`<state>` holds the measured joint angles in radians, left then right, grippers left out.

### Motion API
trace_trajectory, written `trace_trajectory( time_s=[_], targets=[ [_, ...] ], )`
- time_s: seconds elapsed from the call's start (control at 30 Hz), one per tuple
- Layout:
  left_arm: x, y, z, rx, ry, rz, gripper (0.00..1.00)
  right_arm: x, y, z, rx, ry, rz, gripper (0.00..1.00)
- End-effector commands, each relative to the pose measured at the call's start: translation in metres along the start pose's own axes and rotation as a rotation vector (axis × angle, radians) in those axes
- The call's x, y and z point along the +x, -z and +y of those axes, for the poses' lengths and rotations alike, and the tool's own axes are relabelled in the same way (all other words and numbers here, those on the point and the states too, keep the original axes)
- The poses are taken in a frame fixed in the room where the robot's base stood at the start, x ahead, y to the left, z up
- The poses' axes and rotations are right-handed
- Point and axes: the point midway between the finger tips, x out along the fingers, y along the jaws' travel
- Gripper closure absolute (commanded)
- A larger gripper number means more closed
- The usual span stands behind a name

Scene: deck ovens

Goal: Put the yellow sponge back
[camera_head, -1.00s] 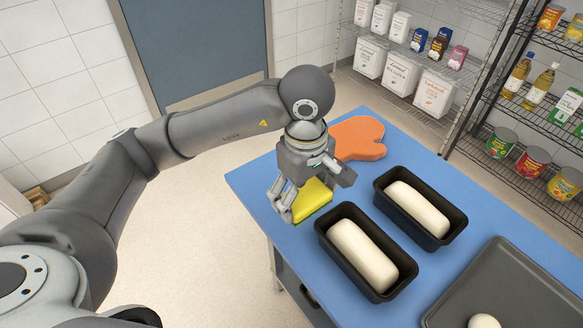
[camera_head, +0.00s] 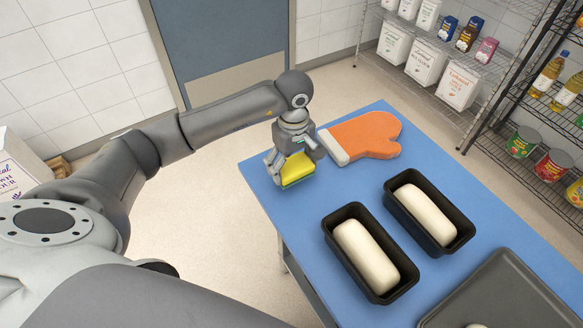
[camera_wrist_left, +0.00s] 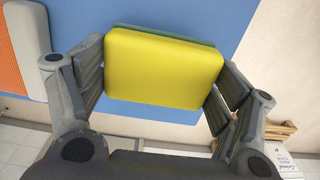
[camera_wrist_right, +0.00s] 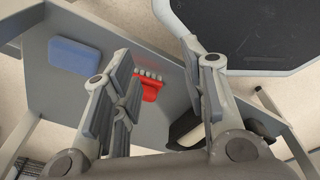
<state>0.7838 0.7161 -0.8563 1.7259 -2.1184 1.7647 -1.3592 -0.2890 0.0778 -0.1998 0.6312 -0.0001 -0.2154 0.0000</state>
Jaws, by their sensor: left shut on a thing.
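The yellow sponge (camera_head: 297,168) is in my left gripper (camera_head: 290,170), over the far left part of the blue table. In the left wrist view the sponge (camera_wrist_left: 165,67) lies between both fingers of the left gripper (camera_wrist_left: 160,80), with a green layer along its far edge. The fingers press on its two short sides. My right gripper (camera_wrist_right: 160,90) shows only in the right wrist view. Its fingers are apart with nothing between them, above a grey lower shelf.
On the blue table (camera_head: 300,215) are an orange oven mitt (camera_head: 365,136), two black loaf tins (camera_head: 335,250) with dough and a grey tray (camera_head: 520,290). Below, the grey shelf (camera_wrist_right: 60,110) bears a blue block (camera_wrist_right: 80,55) and a red-handled brush (camera_wrist_right: 148,88). Wire shelves stand at the right.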

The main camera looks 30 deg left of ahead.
Motion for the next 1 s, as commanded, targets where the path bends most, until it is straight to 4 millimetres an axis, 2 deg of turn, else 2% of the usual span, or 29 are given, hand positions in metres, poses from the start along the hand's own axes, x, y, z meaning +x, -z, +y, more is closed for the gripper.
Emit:
trace_trajectory(
  time_s=[0.13,0.37,0.6,0.63,0.73,1.0],
  targets=[
    [0.011,0.009,-0.001,-0.003,0.003,0.0,0.35,-0.005,0.001,0.001,0.0,-0.001,-0.002,0.6],
    [0.038,0.008,0.0,0.0,0.001,-0.002,0.35,-0.022,-0.015,-0.002,0.0,0.002,-0.029,0.6],
    [0.042,0.009,0.0,0.001,0.0,0.001,0.35,-0.021,-0.022,-0.002,-0.001,0.002,-0.039,0.6],
    [0.043,0.009,0.0,0.001,0.0,0.001,0.12,-0.02,-0.022,-0.001,-0.001,0.002,-0.039,0.6],
    [0.042,0.009,0.0,0.0,0.0,0.001,0.0,-0.02,-0.02,0.0,-0.001,0.0,-0.036,0.6],
    [0.042,0.009,0.0,0.0,0.0,0.001,0.0,-0.02,-0.013,0.001,-0.002,-0.001,-0.024,0.6]
  ],
)
